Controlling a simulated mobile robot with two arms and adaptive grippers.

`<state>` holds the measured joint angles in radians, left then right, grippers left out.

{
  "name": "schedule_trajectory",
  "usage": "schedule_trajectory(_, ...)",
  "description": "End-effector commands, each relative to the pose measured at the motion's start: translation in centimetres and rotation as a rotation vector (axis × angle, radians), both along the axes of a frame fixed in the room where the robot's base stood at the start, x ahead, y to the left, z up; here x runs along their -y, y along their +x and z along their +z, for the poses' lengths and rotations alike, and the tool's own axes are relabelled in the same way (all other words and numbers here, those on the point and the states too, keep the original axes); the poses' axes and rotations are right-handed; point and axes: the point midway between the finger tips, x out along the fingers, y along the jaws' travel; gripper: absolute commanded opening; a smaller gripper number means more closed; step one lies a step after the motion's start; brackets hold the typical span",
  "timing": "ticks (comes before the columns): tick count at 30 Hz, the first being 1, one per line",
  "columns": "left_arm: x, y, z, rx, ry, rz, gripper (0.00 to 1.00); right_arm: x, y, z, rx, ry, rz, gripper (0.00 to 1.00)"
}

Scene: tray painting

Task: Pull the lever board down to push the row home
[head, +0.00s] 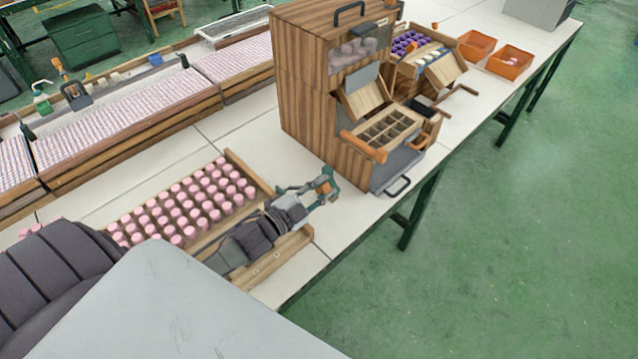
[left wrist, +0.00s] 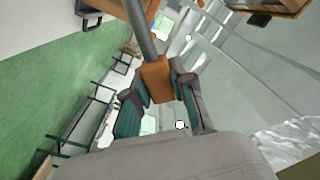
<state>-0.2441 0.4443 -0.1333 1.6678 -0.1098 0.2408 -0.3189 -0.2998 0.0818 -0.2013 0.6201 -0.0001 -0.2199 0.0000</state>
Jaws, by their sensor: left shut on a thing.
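My left gripper (head: 325,186) reaches past the right end of the rack of pink-capped pieces and is shut on an orange grip. In the left wrist view the orange grip (left wrist: 157,80) sits between the fingers of the left gripper (left wrist: 160,102), with a grey rod (left wrist: 138,30) running up from it. The rack (head: 252,172) holds several rows of pink-capped pieces (head: 190,200). A wooden board (head: 275,258) lies along its near side, partly hidden by my left arm. I cannot tell how the grip joins the board. My right gripper is not in view.
A wooden machine (head: 300,95) with a compartment tray (head: 385,130) and orange handle (head: 363,147) stands just beyond the gripper. Orange bins (head: 510,62) stand farther right. Long trays of pink pieces (head: 125,110) line the back. The table's near edge drops to green floor.

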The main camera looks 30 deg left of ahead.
Motion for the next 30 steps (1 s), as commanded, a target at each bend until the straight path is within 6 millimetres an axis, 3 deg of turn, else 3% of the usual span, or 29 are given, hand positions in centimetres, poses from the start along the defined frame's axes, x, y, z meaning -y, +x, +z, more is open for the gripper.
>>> schedule_trajectory(11,0.0,0.0,-0.1,0.000,0.005,0.001,0.00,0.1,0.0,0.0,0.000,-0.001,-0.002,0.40)
schedule_trajectory(12,0.0,0.0,-0.1,0.000,0.005,0.001,0.27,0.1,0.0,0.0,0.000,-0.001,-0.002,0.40)
schedule_trajectory(16,0.0,0.0,-0.1,0.000,0.004,0.001,0.49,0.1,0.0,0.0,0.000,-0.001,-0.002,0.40)
schedule_trajectory(26,0.0,-0.2,-0.1,0.000,0.004,0.001,0.50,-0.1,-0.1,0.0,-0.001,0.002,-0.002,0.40)
schedule_trajectory(30,-0.4,-1.5,-0.2,-0.003,0.004,0.001,0.50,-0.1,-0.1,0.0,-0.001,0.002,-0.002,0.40)
